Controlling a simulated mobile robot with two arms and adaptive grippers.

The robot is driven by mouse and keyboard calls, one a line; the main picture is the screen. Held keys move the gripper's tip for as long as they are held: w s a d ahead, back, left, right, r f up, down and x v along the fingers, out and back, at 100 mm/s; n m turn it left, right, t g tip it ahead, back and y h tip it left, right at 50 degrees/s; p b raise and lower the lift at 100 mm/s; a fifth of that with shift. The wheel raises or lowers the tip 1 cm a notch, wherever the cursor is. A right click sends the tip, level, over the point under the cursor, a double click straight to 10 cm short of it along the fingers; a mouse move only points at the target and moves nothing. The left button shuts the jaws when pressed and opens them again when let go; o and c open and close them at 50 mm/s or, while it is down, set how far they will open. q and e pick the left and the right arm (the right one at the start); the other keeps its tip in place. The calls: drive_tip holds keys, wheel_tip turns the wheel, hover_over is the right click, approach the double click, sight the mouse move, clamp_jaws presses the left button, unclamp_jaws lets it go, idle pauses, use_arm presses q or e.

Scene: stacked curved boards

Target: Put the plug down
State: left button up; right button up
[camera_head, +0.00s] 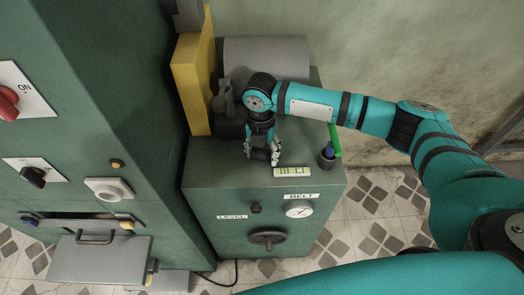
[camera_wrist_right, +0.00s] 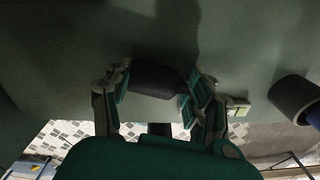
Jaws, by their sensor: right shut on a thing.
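My right gripper (camera_head: 262,152) is over the top of the green cabinet (camera_head: 215,170), near its front edge. It is shut on the plug, a dark short cylinder that lies sideways between the fingers. In the right wrist view the plug (camera_wrist_right: 157,78) shows between the pads of my right gripper (camera_wrist_right: 157,88), with the dark green surface behind it. I cannot tell whether the plug touches the cabinet top. My left gripper is not in view.
A small light display (camera_head: 293,172) lies right of the gripper. A dark cup (camera_head: 327,159) with a blue item stands near the right edge. A yellow panel (camera_head: 193,85) and a grey rounded cover (camera_head: 268,58) stand behind. The front carries a gauge (camera_head: 299,209) and a handwheel (camera_head: 268,238).

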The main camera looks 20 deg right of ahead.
sight(261, 150)
drive_tip(key=o, duration=1.2)
drive_tip(key=shift+f, duration=0.1)
drive_tip(key=shift+o, duration=0.2)
wheel_tip(261, 150, up, 12)
drive_tip(key=shift+w+b, duration=0.15)
drive_tip(key=shift+b, duration=0.25)
drive_tip(key=shift+a, duration=0.1)
